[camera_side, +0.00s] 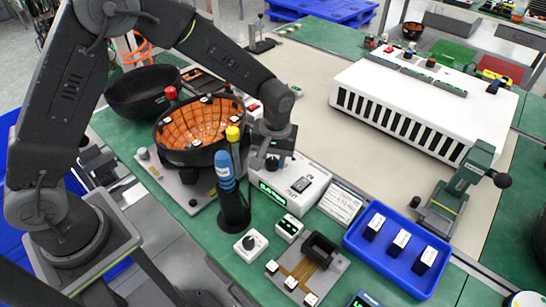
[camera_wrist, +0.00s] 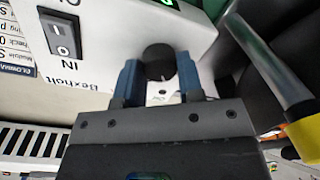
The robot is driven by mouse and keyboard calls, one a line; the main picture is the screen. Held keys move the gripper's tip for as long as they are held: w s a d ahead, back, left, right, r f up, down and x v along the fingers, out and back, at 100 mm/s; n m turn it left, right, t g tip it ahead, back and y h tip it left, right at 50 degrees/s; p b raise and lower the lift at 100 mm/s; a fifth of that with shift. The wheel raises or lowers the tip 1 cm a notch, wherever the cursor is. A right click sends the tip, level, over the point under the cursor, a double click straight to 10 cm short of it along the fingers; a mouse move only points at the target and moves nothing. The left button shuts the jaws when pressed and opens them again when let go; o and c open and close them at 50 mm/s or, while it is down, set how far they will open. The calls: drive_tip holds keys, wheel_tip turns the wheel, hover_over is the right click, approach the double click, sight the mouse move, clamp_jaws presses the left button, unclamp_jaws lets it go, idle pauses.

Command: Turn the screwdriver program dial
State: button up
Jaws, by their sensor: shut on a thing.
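A white controller box (camera_side: 310,193) with a green lit display (camera_side: 272,191) and a rocker switch (camera_side: 302,184) stands on the green bench edge. Its black round dial (camera_wrist: 157,56) shows between my gripper's two blue fingers in the wrist view. My gripper (camera_wrist: 158,80) is shut on the dial, one finger on each side. In the side view my gripper (camera_side: 271,158) comes down from above onto the back left of the box and mostly hides the dial. The dial's pointer mark cannot be made out. The switch also shows in the wrist view (camera_wrist: 60,35).
A blue-handled screwdriver (camera_side: 225,170) stands in a black holder (camera_side: 233,212) close left of my gripper. A black bowl with an orange inside (camera_side: 198,120) is behind it. A small white knob box (camera_side: 250,244) and blue tray (camera_side: 357,242) lie in front. The beige mat is partly clear.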

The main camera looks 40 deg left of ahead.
sight(276, 161)
drive_tip(key=shift+n, duration=0.3)
drive_tip(key=o, duration=0.9)
drive_tip(key=r, duration=1.3)
drive_tip(key=shift+w+d+r, duration=0.2)
drive_tip(key=shift+d+r, duration=0.1)
drive_tip(key=shift+r, duration=0.1)
